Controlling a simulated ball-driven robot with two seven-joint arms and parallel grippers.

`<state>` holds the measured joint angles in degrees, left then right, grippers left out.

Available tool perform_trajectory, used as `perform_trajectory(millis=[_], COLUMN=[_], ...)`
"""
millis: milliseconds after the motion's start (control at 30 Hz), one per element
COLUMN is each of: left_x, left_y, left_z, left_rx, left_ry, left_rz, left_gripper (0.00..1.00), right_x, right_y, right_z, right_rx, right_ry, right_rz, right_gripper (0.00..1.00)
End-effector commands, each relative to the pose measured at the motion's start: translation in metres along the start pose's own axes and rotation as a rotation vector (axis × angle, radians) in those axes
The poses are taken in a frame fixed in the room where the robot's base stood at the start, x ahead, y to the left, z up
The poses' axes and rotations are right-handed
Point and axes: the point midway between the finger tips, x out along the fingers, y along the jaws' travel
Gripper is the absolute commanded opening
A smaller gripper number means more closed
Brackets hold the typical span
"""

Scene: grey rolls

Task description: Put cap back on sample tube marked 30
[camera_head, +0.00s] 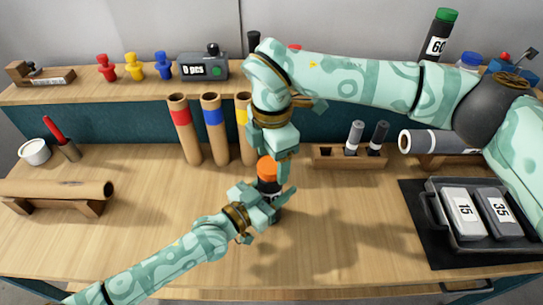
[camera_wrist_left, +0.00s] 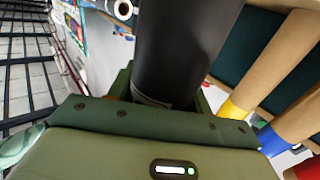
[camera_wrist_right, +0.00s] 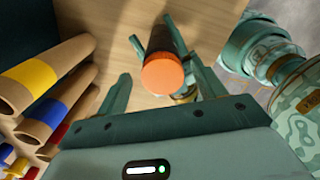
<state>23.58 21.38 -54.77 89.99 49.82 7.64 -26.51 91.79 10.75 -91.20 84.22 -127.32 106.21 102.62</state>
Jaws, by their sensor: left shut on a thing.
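A dark tube (camera_head: 268,187) with an orange cap (camera_head: 267,168) on its top end stands upright near the middle of the bench. My left gripper (camera_head: 267,203) is shut on its lower body, and the black tube (camera_wrist_left: 185,50) fills the jaws in the left wrist view. My right gripper (camera_head: 279,158) is right above and beside the cap. In the right wrist view its fingers (camera_wrist_right: 162,72) are spread wide, with the orange cap (camera_wrist_right: 164,76) between them and no contact that I can make out. The tube's number is hidden.
Cardboard tubes with red (camera_head: 183,125), blue (camera_head: 214,125) and yellow bands stand behind the left gripper. A wooden rack (camera_head: 348,157) holds small dark tubes at the right. A black tray (camera_head: 425,238) carries blocks marked 15 and 35. A tube marked 60 (camera_head: 437,40) stands on the shelf.

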Motion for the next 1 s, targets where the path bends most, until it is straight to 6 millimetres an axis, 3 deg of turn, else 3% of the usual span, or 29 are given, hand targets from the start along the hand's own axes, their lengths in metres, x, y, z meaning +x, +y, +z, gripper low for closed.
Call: perform_trajectory(millis=[267, 633, 1000], left_x=[0.000, 0.000, 0.000], left_y=[0.000, 0.000, 0.000], left_z=[0.001, 0.001, 0.001], left_rx=[-0.001, -0.001, -0.001], left_ry=[-0.003, -0.002, -0.002], left_rz=[0.000, 0.000, 0.000], left_gripper=[0.00, 0.00, 0.00], right_x=[-0.001, -0.041, -0.047], right_y=[-0.001, 0.000, 0.001], right_z=[-0.001, 0.000, -0.001], right_rx=[-0.002, -0.002, -0.004], right_ry=[0.001, 0.000, 0.000], right_rz=[-0.002, -0.001, 0.003], right_gripper=[0.69, 0.69, 0.65])
